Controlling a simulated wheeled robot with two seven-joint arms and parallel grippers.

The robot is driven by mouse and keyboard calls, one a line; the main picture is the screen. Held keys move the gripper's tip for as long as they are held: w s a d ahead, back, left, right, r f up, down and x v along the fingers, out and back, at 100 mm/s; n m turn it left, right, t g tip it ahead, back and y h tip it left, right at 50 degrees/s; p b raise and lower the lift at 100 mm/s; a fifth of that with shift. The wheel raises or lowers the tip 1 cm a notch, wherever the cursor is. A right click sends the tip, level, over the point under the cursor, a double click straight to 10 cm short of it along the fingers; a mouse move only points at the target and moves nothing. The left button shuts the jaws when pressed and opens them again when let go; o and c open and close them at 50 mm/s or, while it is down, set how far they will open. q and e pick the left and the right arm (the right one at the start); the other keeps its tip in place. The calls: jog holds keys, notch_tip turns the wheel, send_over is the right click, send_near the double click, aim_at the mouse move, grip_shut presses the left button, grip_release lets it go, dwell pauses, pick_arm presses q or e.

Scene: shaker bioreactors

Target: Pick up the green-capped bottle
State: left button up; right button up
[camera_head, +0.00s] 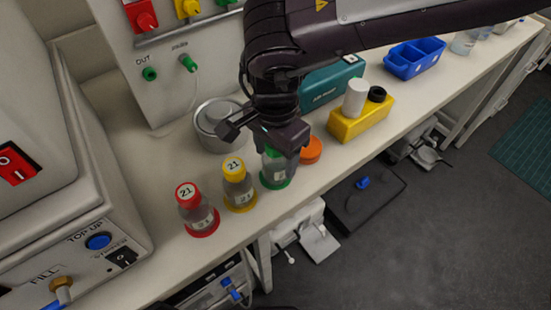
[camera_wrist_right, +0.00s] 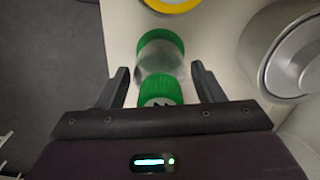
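The green-capped bottle (camera_head: 272,178) stands upright on the bench on a green base, at the right end of a row of bottles. My right gripper (camera_head: 262,133) is over it from above and hides part of its cap and side. In the right wrist view the bottle's green cap (camera_wrist_right: 158,90) lies between the two spread fingers of my right gripper (camera_wrist_right: 161,84), with a gap on both sides. The clear body and green base of the bottle show beyond the cap. My left gripper is not in view.
A yellow-capped bottle (camera_head: 238,187) and a red-capped bottle (camera_head: 195,210) stand to the left. A metal pot (camera_head: 215,125) is behind them. An orange lid (camera_head: 311,150) lies close on the right. A yellow block (camera_head: 350,124) and blue rack (camera_head: 414,58) are farther right.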

jog(key=c, duration=0.7)
jog(key=shift+c, duration=0.5)
jog(key=shift+r, duration=0.15)
